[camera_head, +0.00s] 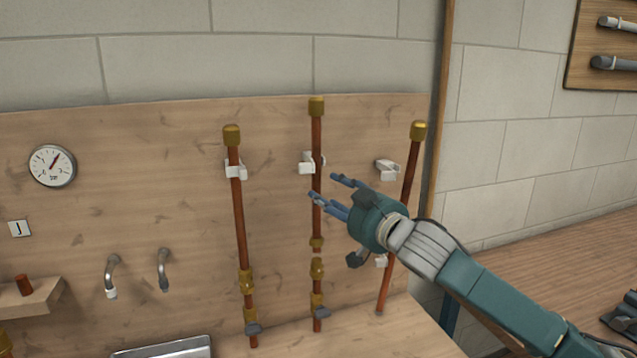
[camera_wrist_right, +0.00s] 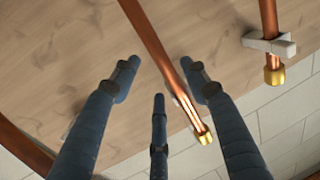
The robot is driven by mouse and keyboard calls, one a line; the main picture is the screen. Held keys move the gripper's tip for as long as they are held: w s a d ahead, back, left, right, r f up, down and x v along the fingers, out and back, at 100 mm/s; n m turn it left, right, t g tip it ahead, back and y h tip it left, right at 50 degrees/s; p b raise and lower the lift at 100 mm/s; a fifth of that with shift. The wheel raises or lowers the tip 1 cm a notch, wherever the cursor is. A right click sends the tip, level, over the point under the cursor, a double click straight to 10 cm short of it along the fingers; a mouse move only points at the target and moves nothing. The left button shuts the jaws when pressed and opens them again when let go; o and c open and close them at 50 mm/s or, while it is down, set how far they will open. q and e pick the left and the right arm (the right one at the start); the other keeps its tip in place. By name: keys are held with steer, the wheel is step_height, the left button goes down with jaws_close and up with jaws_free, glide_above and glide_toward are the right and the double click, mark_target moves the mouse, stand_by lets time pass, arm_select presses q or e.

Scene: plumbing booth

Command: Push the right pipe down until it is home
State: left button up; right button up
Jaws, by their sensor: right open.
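Three upright copper pipes with brass caps stand at the wooden board in the head view. The rightmost pipe (camera_head: 407,178) leans, its top tilted right and beside a white clip (camera_head: 387,169). My right gripper (camera_head: 325,188) is open and empty by the middle pipe. In the wrist view a capped pipe (camera_wrist_right: 160,55) shows beyond its spread fingers (camera_wrist_right: 157,72); contact is unclear.
A gauge (camera_head: 52,166), two small taps (camera_head: 163,270) and a shelf (camera_head: 30,300) are on the left of the board. A sink edge (camera_head: 165,348) is below. A wooden worktop (camera_head: 560,240) extends at right. The left pipe's clip (camera_head: 235,170) is close by.

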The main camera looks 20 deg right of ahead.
mark_target(319, 187)
steer(key=p+x, duration=0.1)
steer(key=x, duration=0.5)
steer(key=shift+s+a, duration=0.1)
steer(key=shift+c, duration=0.6)
